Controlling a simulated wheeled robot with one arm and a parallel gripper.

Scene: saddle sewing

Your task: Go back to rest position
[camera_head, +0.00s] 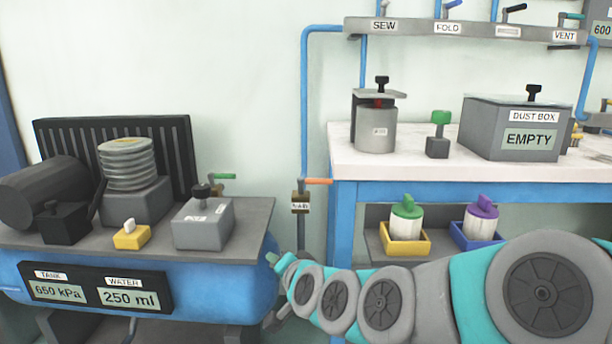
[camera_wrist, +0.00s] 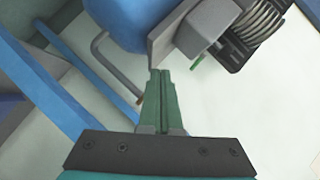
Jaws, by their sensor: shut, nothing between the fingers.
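My gripper (camera_wrist: 162,72) shows in the wrist view with its two green fingers together and nothing between them. It points toward the side of the blue tank (camera_wrist: 125,22) and the grey plate on top of it. In the head view my arm reaches from the lower right to the left, and its end is low, just right of the blue tank (camera_head: 225,292). The valve with an orange handle (camera_head: 317,181) is above my arm, on the blue pipe.
A white-topped workbench (camera_head: 345,162) with blue legs stands right, carrying a grey canister (camera_head: 376,132) and a dust box (camera_head: 512,128). Below it are a yellow bin (camera_head: 404,245) and a blue bin (camera_head: 472,238). A grey pump box (camera_head: 204,222) sits on the tank.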

